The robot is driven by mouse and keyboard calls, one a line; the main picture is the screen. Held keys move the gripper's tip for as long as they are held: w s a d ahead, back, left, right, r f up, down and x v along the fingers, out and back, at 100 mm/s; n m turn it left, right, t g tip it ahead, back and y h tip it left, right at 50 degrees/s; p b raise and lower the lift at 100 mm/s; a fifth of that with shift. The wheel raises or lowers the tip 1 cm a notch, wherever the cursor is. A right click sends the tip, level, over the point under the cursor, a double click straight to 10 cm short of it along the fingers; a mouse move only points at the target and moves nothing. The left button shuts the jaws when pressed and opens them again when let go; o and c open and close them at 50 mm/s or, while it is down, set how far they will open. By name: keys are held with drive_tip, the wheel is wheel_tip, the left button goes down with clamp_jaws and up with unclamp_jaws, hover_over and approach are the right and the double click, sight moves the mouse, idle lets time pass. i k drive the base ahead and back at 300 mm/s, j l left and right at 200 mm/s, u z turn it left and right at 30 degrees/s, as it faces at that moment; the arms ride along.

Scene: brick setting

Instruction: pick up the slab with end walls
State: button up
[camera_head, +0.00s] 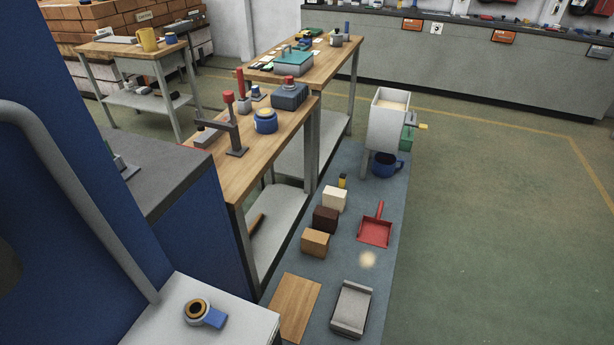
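A light grey slab with a raised wall at each end (351,309) lies flat on the blue-grey floor mat (386,250), near the bottom of the head view. Its far and near ends stand up a little above its flat middle. Nothing lies on it and its top is fully visible. My gripper is not in view.
A flat wooden board (295,306) lies just left of the slab. A wooden workbench (244,172) stands to the left. Open green floor lies right.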

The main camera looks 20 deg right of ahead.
sight(349, 317)
drive_tip(key=i+l+u, duration=0.2)
drive_tip(key=l+u, duration=0.15)
drive_tip(key=l, duration=1.4)
drive_tip(key=l+u, duration=0.3)
drive_tip(key=l, duration=1.45)
drive_tip(key=k, duration=0.05)
